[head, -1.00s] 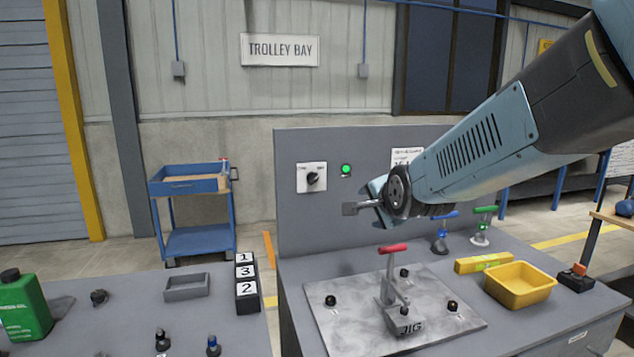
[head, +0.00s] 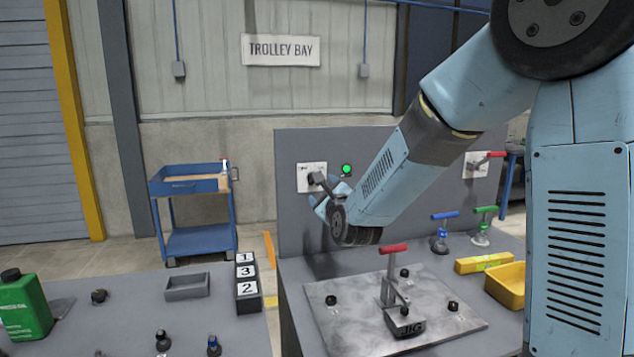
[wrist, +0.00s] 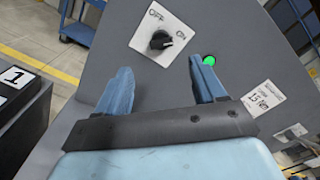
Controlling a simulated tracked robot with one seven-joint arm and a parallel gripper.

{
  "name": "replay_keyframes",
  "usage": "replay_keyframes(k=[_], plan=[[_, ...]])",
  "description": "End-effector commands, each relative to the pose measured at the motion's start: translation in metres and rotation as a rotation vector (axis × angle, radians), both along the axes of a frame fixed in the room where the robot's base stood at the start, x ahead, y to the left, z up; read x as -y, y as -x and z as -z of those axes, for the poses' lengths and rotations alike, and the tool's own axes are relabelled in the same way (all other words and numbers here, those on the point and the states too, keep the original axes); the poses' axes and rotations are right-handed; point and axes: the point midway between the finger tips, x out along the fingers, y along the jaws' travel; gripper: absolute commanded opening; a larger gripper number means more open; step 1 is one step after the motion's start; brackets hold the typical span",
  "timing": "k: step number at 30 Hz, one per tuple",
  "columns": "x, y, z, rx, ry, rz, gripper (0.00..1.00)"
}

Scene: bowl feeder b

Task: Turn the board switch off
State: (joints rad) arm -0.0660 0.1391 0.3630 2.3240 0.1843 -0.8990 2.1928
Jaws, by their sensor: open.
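The board switch is a black rotary knob (wrist: 159,40) on a white plate (wrist: 142,35) marked OFF and ON. In the wrist view its pointer is turned toward the ON side. The plate also shows in the head view (head: 304,186), where my gripper partly covers the knob. A green lamp (head: 347,170) is lit beside it; it also shows in the wrist view (wrist: 209,60). My gripper (wrist: 158,78) is open and empty, its two blue fingers spread below the knob in the wrist view. The knob lies beyond the fingertips, apart from them.
The grey upright board (head: 290,235) stands behind the bench. A jig plate (head: 345,320) with a red-handled clamp (head: 394,249) lies below my arm. A yellow bin (head: 508,287) is at right. Numbered blocks (head: 246,272) stand at left.

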Motion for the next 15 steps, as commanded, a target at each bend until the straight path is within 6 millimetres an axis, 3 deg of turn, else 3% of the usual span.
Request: replay_keyframes(k=[15], plan=[[-0.023,-0.083,0.0,0.0,0.001,0.001,0.7]])
